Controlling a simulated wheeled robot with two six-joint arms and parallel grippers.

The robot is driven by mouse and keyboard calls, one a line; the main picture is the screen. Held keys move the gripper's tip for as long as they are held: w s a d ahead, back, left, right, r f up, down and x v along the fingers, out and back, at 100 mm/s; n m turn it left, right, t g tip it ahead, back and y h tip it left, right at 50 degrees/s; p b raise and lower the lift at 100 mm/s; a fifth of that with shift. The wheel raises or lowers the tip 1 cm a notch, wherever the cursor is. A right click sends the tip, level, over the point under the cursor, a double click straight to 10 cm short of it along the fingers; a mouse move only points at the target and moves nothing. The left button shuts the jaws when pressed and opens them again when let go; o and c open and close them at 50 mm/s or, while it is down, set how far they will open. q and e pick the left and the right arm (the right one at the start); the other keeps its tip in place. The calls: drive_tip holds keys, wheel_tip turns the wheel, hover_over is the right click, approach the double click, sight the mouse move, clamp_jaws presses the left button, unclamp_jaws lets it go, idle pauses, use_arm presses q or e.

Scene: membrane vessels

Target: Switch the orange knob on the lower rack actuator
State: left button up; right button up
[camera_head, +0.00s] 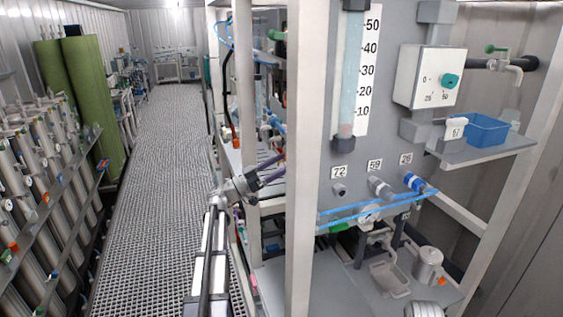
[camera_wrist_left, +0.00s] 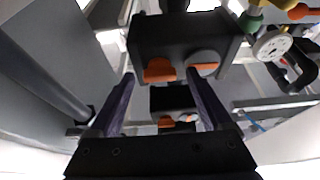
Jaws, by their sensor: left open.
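In the left wrist view a large black actuator box (camera_wrist_left: 182,38) carries an orange knob (camera_wrist_left: 159,70) and a grey round knob with an orange bar (camera_wrist_left: 203,66). A second, smaller-looking black box (camera_wrist_left: 172,99) with orange parts (camera_wrist_left: 166,122) shows beyond it, between my fingers. I cannot tell which box is on the lower rack. My left gripper (camera_wrist_left: 160,74) is open, its dark purple fingers on either side of the orange knob; contact cannot be told. In the head view my left gripper (camera_head: 272,172) reaches into the rack's side behind a white post; the knobs are hidden there. My right gripper is out of view.
A white upright post (camera_head: 300,200) stands right beside my left gripper. In the wrist view a round gauge (camera_wrist_left: 271,45) and a green fitting (camera_wrist_left: 250,22) sit at the upper right. The grated aisle floor (camera_head: 160,150) to the left is clear.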

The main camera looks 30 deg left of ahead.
use_arm(q)
clamp_jaws()
idle(0.8)
